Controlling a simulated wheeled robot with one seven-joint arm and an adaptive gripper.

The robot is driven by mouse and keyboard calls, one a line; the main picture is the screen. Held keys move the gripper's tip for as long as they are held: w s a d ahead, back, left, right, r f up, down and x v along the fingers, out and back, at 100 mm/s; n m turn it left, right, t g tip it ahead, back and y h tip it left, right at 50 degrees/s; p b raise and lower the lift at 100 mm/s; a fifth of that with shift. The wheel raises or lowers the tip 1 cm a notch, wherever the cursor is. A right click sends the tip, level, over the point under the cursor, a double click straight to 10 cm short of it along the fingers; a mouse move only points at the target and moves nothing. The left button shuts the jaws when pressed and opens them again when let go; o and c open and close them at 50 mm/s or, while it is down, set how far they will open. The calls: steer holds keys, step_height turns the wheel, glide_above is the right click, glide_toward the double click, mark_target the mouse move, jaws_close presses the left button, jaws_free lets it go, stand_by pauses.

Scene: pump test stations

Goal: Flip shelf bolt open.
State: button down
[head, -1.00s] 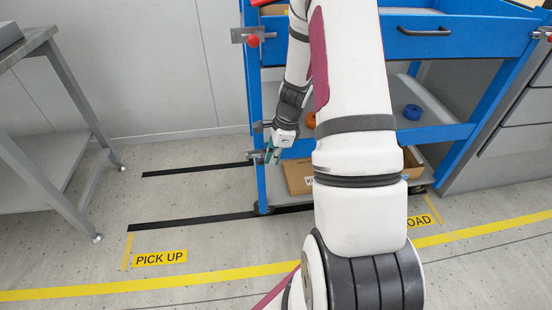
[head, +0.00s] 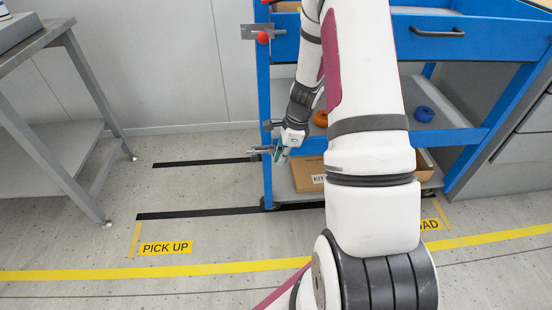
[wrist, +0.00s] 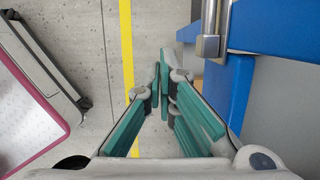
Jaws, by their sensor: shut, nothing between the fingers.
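My gripper (head: 280,157) is shut and empty beside the blue left post of the trolley, at about the lower shelf's height. In the wrist view its teal fingers (wrist: 163,75) meet at the tips. A metal bolt (head: 260,151) sticks out to the left from the post, close to the fingertips. In the wrist view a silver metal fitting (wrist: 209,46), probably this bolt, sits on the blue post, right of the fingertips and apart from them. A second bolt plate with a red knob (head: 262,37) is higher on the same post. Whether the lower bolt is open is unclear.
The blue trolley (head: 470,38) holds a cardboard box (head: 307,176), an orange ring (head: 320,118) and a blue ring (head: 424,113). A grey steel table (head: 62,147) stands at left. The floor (head: 190,185) between table and trolley is free.

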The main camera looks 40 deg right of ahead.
steer(key=w+p+v, duration=0.1)
steer(key=p+v, duration=0.2)
steer(key=v, duration=0.6)
steer(key=shift+s+r, duration=0.4)
steer(key=shift+a, duration=0.15)
